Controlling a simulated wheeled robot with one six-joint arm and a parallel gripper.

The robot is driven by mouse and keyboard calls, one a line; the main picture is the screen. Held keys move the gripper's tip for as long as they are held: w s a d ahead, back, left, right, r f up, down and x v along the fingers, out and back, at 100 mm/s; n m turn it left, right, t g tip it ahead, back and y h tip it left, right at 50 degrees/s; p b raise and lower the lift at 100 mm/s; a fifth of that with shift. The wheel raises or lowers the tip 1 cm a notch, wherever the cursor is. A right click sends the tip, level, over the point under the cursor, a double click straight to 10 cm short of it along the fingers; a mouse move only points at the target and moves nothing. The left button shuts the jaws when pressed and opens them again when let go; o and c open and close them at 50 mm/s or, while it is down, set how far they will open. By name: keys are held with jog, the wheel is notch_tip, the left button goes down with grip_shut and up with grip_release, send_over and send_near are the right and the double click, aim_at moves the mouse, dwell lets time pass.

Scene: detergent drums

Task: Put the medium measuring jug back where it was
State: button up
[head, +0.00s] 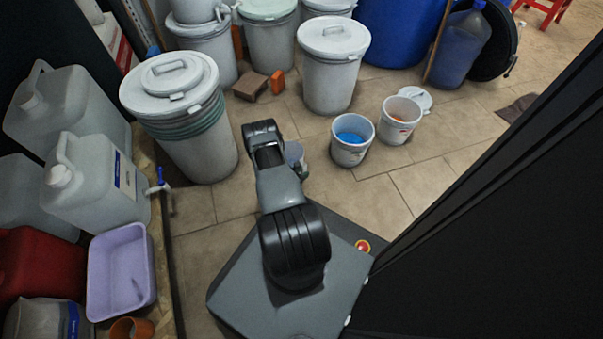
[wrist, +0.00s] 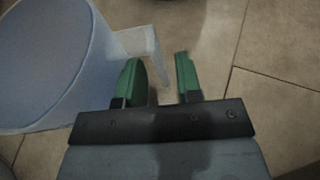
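A translucent, bluish measuring jug (head: 294,153) shows beside my arm in the head view, partly hidden by it, low over or on the floor. In the wrist view the jug (wrist: 50,60) fills the left side, with its handle (wrist: 152,48) reaching right. My gripper (wrist: 158,62) has two green fingers set apart. The handle's outer bar lies between them, with a gap showing to the right finger. Whether the left finger touches the handle I cannot tell. In the head view my gripper is mostly hidden behind my arm.
A white bucket with blue contents (head: 352,138) and another bucket (head: 400,119) stand right of the jug. Lidded grey drums (head: 182,115) stand left and behind. A purple basin (head: 122,270) and canisters (head: 95,185) line the left. Tiled floor is free in front of the buckets.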

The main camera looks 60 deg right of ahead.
jog(key=p+v, duration=0.4)
jog(key=v, duration=0.8)
jog(key=w+a+r+m+g+y, duration=0.1)
jog(key=w+a+r+m, duration=0.15)
jog(key=r, duration=0.65)
jog(key=w+a+r+m+y, duration=0.2)
jog(key=w+r+m, duration=0.15)
jog(key=r, duration=0.55)
jog(key=w+a+r+m+g+y, duration=0.1)
jog(key=w+a+r+m, duration=0.15)
jog(key=r, duration=0.65)
jog(key=s+a+r+m+t+y, duration=0.3)
jog(key=s+a+r+t+y, duration=0.1)
jog(key=a+r, duration=0.6)
jog(key=s+a+r+m+t+y, duration=0.3)
jog(key=s+a+r+t+y, duration=0.1)
jog(key=a+r, duration=0.6)
jog(key=shift+s+r+m+y, duration=0.15)
jog(key=shift+r+m+y, duration=0.2)
jog(key=shift+r+y, duration=0.15)
jog(key=shift+a+r+p, duration=0.1)
jog(key=shift+r+p, duration=0.05)
jog(key=shift+p, duration=0.15)
